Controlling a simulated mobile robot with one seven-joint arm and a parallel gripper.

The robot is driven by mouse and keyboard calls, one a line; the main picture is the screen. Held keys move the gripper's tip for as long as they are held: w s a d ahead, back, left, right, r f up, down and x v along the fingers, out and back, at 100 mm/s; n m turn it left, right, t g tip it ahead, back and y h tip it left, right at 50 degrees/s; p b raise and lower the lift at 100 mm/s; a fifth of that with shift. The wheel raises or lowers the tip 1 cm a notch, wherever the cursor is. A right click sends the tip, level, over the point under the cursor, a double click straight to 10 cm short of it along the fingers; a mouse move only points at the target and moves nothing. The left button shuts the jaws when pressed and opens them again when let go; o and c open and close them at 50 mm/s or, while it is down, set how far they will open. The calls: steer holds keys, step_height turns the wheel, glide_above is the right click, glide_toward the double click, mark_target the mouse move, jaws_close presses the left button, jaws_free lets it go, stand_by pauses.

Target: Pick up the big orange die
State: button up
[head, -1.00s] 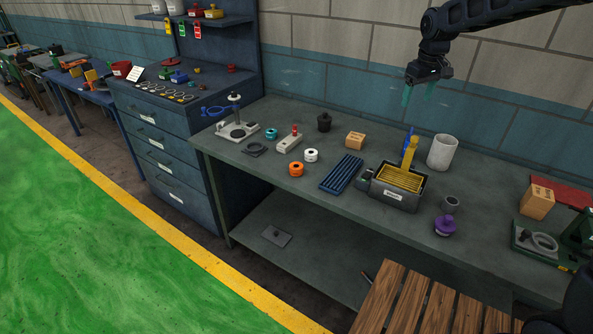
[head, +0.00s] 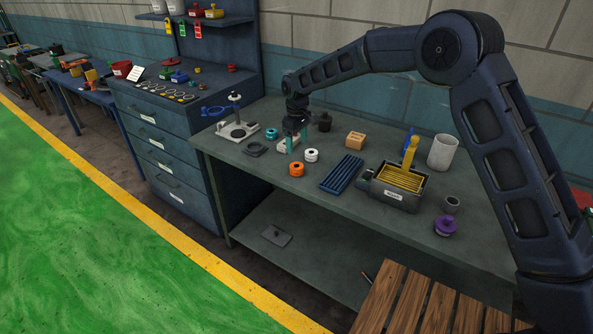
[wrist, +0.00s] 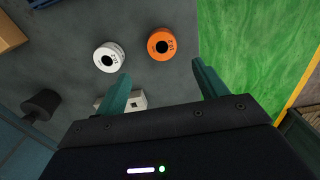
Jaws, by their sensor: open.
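The big orange die (head: 296,169) is a short round piece with a dark centre hole, lying near the front edge of the workbench.
A teal ring (head: 271,133), a dark cylinder (head: 324,123), a wooden block (head: 356,140), a blue ribbed tray (head: 342,174) and a grey bin (head: 396,196) stand nearby. The bench's front edge is close to the die.

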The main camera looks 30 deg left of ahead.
mark_target(296, 165)
steer(key=f, duration=1.1)
steer(key=shift+s+d+f, duration=0.1)
steer(key=shift+s, duration=0.1)
steer(key=shift+c, duration=0.4)
steer(key=c, duration=1.4)
